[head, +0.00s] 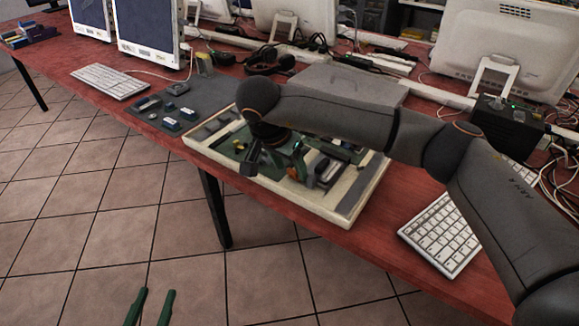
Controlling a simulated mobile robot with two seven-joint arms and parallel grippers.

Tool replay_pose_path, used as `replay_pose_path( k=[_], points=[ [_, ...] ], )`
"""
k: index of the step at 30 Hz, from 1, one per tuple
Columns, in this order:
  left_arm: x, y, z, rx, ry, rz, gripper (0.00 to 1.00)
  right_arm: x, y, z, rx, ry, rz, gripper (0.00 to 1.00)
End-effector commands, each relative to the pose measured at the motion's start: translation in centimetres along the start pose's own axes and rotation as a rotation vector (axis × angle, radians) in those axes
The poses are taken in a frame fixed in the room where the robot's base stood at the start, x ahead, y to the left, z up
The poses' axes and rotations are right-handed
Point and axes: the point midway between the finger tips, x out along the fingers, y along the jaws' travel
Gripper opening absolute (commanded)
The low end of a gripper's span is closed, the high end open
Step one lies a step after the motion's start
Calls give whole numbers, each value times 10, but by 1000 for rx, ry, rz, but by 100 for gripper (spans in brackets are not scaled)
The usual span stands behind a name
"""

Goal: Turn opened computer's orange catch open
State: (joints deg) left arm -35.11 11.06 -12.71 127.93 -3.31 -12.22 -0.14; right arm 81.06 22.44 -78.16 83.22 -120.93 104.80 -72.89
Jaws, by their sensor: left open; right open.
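The opened computer (350,205) lies on the red table as a shallow pale case with green boards and dark parts inside. The orange catch (293,173) shows as a small orange patch inside the case, partly hidden by my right gripper. My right gripper (272,163) is open over the middle of the case, its fingers pointing down, with one finger close to the orange patch. I cannot tell whether it touches the catch. My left gripper (151,300) is open and empty at the bottom left, over the tiled floor, away from the table.
A dark mat (215,90) with small parts lies left of the case. A white keyboard (440,233) is to its right, another keyboard (110,81) far left. Monitors (510,40), cables and a black box (505,122) crowd the back. My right arm crosses above the table.

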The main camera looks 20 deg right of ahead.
Motion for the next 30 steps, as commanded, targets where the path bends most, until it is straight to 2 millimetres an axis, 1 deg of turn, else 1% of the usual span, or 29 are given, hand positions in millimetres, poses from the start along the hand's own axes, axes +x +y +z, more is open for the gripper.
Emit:
replay_pose_path(
  k=[7,21,24,30],
  points=[
    [0,0,-1,2,4,0,50,1,0,0,0,0,0,62],
    [0,0,-1,1,2,-1,50,0,0,0,0,-1,0,10],
    [0,0,-1,1,2,-1,50,0,0,0,0,-1,0,0],
    [0,0,0,1,1,0,50,0,0,0,0,-1,1,0]
  ],
)
